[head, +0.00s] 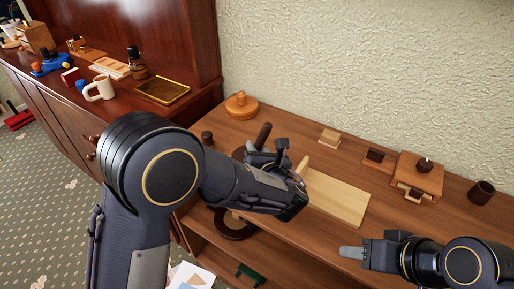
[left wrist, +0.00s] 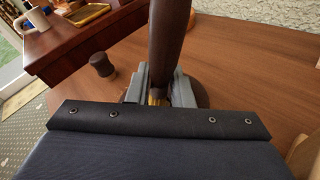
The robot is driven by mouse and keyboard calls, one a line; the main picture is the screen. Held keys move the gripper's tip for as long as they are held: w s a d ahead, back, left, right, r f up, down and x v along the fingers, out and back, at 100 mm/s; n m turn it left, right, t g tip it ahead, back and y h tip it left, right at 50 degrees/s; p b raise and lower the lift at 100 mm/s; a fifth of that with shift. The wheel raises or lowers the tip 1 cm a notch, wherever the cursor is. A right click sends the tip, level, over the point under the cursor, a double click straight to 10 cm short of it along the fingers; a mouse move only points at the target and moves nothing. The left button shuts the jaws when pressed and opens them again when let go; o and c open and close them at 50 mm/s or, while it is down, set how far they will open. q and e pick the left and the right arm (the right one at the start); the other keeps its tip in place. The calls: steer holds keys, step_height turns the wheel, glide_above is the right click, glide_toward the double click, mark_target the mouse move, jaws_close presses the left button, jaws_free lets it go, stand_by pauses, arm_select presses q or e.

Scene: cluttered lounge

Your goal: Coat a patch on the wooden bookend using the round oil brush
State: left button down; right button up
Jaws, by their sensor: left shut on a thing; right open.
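The round oil brush (head: 263,134) shows as a dark handle rising from my left gripper (head: 266,156), which is shut on it. In the left wrist view the brush's brown handle (left wrist: 165,40) stands between the fingers (left wrist: 157,92), with a brass-coloured band low down. The bristles are hidden. The wooden bookend (head: 337,196) is a pale flat board with an upright part at its left end, partly behind my left gripper. It lies on the wooden table, to the right of the gripper. My right gripper (head: 362,252) is open and empty at the table's front edge.
A round wooden lidded pot (head: 241,105), a small dark cup (head: 207,138), a pale block (head: 330,138), a wooden box (head: 417,177) and a dark cup (head: 481,192) stand along the table. A dark sideboard (head: 110,105) with a mug (head: 99,88) and tray (head: 163,90) is left.

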arm_select(q)
steer(key=shift+r+p, duration=2.15)
steer(key=shift+r, duration=1)
arm_select(e)
step_height(320, 180, up, 5)
steer(key=shift+f, duration=0.15)
